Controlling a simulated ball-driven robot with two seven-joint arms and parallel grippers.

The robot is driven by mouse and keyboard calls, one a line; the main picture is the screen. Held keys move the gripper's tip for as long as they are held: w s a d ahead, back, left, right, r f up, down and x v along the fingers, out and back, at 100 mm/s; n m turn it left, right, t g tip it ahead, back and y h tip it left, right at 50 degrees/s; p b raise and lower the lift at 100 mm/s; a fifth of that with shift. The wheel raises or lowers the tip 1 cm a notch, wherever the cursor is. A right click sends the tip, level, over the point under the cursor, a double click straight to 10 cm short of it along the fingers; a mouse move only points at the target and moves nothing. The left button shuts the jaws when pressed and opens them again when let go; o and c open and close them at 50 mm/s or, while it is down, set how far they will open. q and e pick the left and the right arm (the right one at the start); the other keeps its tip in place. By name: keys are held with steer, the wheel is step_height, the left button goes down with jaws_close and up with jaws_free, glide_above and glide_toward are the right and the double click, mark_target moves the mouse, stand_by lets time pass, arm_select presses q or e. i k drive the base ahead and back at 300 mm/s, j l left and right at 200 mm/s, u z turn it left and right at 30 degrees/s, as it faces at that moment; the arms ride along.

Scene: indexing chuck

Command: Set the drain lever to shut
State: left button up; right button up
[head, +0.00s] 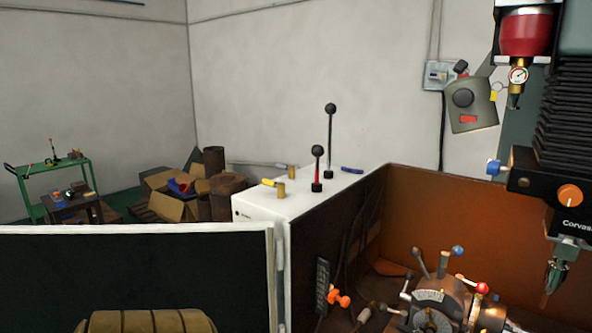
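On the white top of a cabinet (270,205) there are several levers, and I cannot tell from this view which one is the drain lever. A yellow-handled lever (268,182) sits at a brass fitting (281,190) near the front left. A second brass fitting (293,171) stands behind it. A blue handle (352,170) lies low at the back right. Two upright levers with black knobs stand between: a short one with a red stem (317,165) and a taller one (330,125). Any shut marking is too small to read. Neither gripper is in view.
At right, a machine head (570,195) hangs over an indexing chuck (433,300) with several ball-ended handles, inside a rusty-brown enclosure (440,225). A white-framed dark panel (130,275) fills the lower left. A green cart (60,170) and boxes (165,182) stand behind.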

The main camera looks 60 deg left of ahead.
mark_target(317, 150)
steer(key=u, duration=1.9)
